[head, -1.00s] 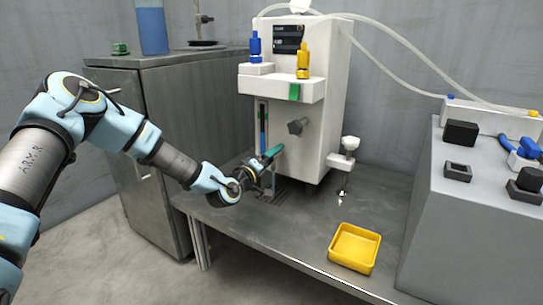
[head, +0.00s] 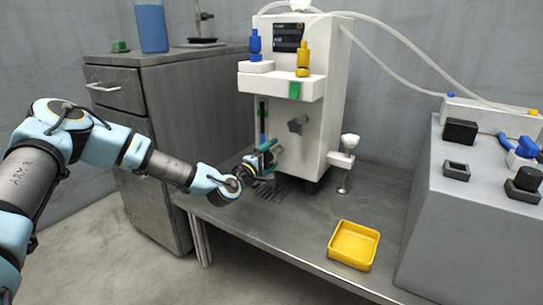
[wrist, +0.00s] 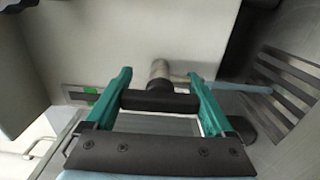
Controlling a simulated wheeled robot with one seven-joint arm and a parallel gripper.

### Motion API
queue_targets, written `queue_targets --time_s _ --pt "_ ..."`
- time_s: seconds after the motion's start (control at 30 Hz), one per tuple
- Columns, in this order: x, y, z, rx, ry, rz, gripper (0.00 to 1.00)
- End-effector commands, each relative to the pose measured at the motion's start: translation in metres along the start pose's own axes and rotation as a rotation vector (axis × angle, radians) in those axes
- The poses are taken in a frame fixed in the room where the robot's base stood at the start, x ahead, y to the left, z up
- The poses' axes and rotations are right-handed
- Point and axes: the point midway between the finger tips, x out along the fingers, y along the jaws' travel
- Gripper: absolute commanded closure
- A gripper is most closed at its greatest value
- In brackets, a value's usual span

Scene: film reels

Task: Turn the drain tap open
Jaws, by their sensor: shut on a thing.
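The drain tap shows in the wrist view as a black bar handle (wrist: 160,102) on a short metal stem (wrist: 158,70) that comes out of the white machine. My gripper (wrist: 160,75) has one teal finger at each end of the bar and is shut on it. The bar lies crosswise between the fingers. In the head view my gripper (head: 268,157) is at the lower front of the white machine (head: 325,100), and it hides the tap there.
A slotted drain grate (wrist: 290,80) lies in the bench top beside the gripper. A yellow tray (head: 354,246) stands on the bench (head: 285,225) to the right. The bench between them is clear.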

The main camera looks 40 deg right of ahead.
Motion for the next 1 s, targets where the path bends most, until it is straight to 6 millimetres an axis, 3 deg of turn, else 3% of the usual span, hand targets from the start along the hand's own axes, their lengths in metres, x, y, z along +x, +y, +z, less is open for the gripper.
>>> queue_targets --time_s 0.37,0.4,0.5,0.8,1.0 --pt "-0.001 -0.001 -0.001 -0.008 0.002 -0.002 0.68" --pt "-0.001 -0.001 -0.001 -0.008 0.002 -0.002 0.11" --pt "-0.001 -0.001 -0.001 -0.007 0.002 -0.002 0.00" --pt "-0.003 0.000 -0.001 -0.006 0.001 -0.002 0.00" --pt "-0.030 0.001 -0.001 -0.008 0.001 -0.004 0.00"
